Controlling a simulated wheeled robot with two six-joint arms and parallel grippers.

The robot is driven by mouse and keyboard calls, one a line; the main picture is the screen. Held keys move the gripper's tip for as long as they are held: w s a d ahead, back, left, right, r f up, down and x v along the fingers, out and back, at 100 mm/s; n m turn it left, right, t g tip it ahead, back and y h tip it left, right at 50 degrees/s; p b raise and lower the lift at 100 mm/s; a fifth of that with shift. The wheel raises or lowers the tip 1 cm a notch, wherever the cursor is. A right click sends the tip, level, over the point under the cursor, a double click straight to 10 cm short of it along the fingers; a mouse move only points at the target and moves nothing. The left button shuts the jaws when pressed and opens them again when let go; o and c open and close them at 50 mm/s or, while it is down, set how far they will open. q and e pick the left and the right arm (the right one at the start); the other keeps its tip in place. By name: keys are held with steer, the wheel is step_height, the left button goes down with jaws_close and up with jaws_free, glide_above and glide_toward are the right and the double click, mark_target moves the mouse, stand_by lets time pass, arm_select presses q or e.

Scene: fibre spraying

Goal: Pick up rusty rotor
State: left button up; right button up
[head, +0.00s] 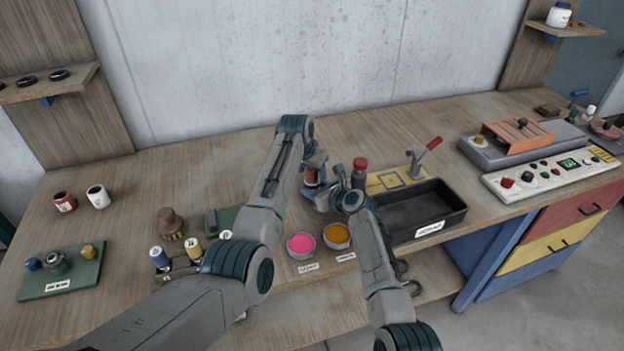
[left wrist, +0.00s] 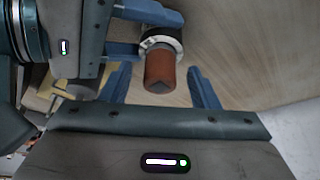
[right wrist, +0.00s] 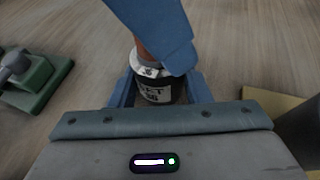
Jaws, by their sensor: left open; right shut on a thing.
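The rusty rotor is a short orange-brown cylinder (left wrist: 160,72) in the left wrist view, with a pale collar (left wrist: 150,42) at one end. My left gripper (left wrist: 160,92) is open, its blue fingers on either side of the rotor with gaps visible. My right gripper (right wrist: 157,90) is shut on a dark labelled body (right wrist: 155,93) below the pale collar. Only a sliver of the rotor (right wrist: 146,50) shows there, mostly behind a blue finger of my left gripper. In the head view, both grippers meet above the bench, partly hiding the rotor.
A black tray (head: 455,191) and a red-handled lever (head: 428,150) stand right of the grippers. Pink (head: 300,243) and orange (head: 337,235) cups sit in front. A red-capped bottle (head: 359,172) is close by. The bench behind is clear.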

arm_select(q)
steer(key=shift+w+d+f, duration=0.1)
steer(key=shift+w+f, duration=0.15)
steer(key=shift+f, duration=0.3)
steer(key=shift+c, duration=0.4)
jaws_close()
steer(key=shift+r, duration=0.1)
step_height(320, 180, up, 10)
steer(key=shift+f, duration=0.1)
arm_select(e)
steer(key=o, duration=1.3)
steer(key=shift+c, duration=0.2)
